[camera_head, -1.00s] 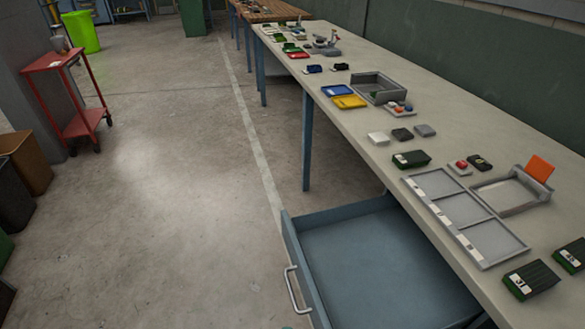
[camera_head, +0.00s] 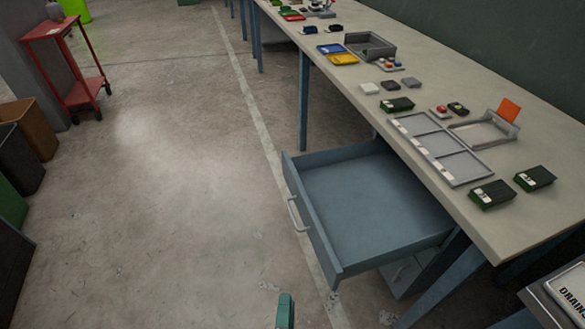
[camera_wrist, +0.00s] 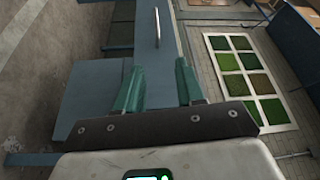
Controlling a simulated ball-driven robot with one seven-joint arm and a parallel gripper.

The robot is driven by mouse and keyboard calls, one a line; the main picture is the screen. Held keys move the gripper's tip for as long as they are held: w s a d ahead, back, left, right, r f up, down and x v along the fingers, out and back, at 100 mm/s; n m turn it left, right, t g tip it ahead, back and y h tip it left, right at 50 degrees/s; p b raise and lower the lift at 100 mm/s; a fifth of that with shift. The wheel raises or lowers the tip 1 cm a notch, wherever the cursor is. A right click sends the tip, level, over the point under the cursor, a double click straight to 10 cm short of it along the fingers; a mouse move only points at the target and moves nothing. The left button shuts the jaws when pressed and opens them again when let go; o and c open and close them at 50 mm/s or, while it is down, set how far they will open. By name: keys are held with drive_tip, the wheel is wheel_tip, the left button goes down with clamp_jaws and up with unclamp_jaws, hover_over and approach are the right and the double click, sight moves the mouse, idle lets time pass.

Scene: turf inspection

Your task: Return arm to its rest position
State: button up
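My gripper (camera_wrist: 157,66) shows in the wrist view with its two green fingers spread apart and nothing held between them. Behind the fingers is a blue-grey surface with a pale bar handle. In the head view only a green finger part (camera_head: 285,311) shows at the bottom edge, over the floor. The rest of my arm is out of that view. The blue drawer (camera_head: 365,200) under the workbench stands open and looks empty. The finger part is in front of the drawer and apart from it in the picture.
The workbench (camera_head: 545,205) carries a three-part grey tray (camera_head: 447,167), dark green boxes (camera_head: 491,194) and several small items. A sign partly shows at lower right. A red cart (camera_head: 62,60) and bins (camera_head: 28,127) stand left. The floor (camera_head: 170,200) between is clear. A white-framed green grid (camera_wrist: 246,78) shows in the wrist view.

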wheel_tip(320, 180, up, 6)
drive_tip(key=w+a+n+g+y, duration=0.2)
drive_tip(key=n+g+y, duration=0.1)
drive_tip(key=n+y, duration=0.75)
drive_tip(key=s+d+n+g+h+p, duration=0.1)
drive_tip(key=s+d+n+g+h, duration=0.2)
drive_tip(key=s+d+g, duration=0.4)
drive_tip(key=s+d+r+n+g+h, duration=0.1)
drive_tip(key=s+d+n+g+h, duration=0.2)
drive_tip(key=s+d, duration=1.2)
drive_tip(key=d+g+h, duration=0.3)
drive_tip(key=d+g, duration=0.1)
drive_tip(key=d, duration=0.4)
drive_tip(key=shift+s+d+g+p, duration=0.15)
drive_tip(key=shift+d+g+p, duration=0.2)
drive_tip(key=shift+g, duration=0.05)
